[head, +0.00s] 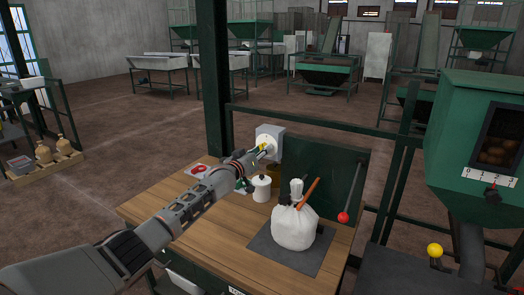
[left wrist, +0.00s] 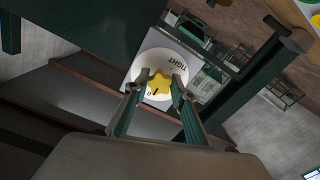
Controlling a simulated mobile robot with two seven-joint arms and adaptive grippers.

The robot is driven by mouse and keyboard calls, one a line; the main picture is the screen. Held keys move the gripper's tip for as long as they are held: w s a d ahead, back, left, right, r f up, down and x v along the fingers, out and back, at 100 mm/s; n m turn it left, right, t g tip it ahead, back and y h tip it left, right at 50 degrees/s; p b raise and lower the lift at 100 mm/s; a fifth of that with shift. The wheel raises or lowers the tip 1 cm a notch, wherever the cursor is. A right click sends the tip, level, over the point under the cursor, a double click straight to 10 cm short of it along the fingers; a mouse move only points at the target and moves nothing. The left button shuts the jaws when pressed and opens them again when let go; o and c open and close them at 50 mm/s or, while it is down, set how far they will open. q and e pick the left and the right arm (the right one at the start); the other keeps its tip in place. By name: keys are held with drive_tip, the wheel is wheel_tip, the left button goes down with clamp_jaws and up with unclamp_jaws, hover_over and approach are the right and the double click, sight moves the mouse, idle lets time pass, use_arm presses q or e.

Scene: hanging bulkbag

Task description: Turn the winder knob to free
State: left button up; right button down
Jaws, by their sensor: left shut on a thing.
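The winder knob (left wrist: 159,83) is a yellow lobed knob on a white round dial (left wrist: 148,67) in the left wrist view. The dial bears the word TIGHT at its upper right; other marks are partly covered. My left gripper (left wrist: 155,88) is shut on the knob, one finger on each side. In the head view, my left gripper (head: 262,150) reaches to the dial on the grey winder box (head: 270,132), which stands at the back of the wooden table. The knob is mostly hidden there. My right gripper is not in view.
On the wooden table (head: 160,208) are a white tied bag (head: 294,228) on a dark mat, a white lidded pot (head: 261,188) and a red-ended lever (head: 343,217). A green panel (head: 325,170) stands behind the bag. A green post (head: 214,80) rises behind the table. A green hopper (head: 470,150) is at right.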

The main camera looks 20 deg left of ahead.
use_arm(q)
drive_tip(key=shift+f, duration=0.1)
drive_tip(key=o, duration=1.1)
drive_tip(key=s, duration=0.4)
drive_tip(key=s+a, duration=0.1)
drive_tip(key=s, duration=0.7)
drive_tip(key=shift+a, duration=0.3)
